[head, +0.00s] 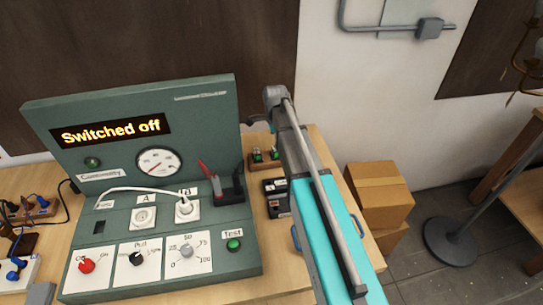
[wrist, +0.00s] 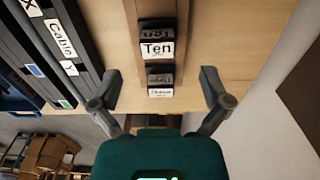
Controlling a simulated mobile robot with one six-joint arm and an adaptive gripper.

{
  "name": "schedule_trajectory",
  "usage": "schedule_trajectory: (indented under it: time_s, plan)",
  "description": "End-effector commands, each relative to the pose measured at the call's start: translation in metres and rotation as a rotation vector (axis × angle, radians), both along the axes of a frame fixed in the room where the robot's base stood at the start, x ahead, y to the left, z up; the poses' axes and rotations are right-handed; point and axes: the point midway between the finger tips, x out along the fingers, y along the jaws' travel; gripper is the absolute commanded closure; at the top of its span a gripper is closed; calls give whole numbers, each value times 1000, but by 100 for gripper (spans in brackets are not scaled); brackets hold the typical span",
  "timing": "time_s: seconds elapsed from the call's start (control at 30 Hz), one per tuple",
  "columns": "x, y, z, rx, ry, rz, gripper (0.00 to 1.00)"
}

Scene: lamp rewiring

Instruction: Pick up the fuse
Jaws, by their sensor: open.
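In the wrist view my gripper (wrist: 163,90) is open and empty, its two fingers spread wide. Between and beyond them are two small dark boxes on a wooden strip. One box (wrist: 156,48) has a white label reading "Ten"; the other box (wrist: 160,80) has a smaller label that I cannot read surely. The boxes also show in the head view, one behind (head: 275,186) and one in front (head: 278,206), left of my arm. I cannot make out a separate loose fuse. My fingertips are hidden in the head view.
The green test panel (head: 220,100) reads "Switched off" and stands left of the boxes. A wooden block (head: 267,163) with green-topped parts lies behind them. Cardboard boxes (head: 380,195) stand right of the table. In the wrist view a dark rack (wrist: 62,50) labelled "Cable" is at left.

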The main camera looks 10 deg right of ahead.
Motion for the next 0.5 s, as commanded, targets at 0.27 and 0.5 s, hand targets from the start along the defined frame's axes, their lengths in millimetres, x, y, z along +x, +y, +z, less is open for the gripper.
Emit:
schedule_trajectory:
  time_s: [0.27,0.5]
  plan:
    - [-1,0,-16,0,0,0,3]
    - [-3,-1,-35,0,0,0,3]
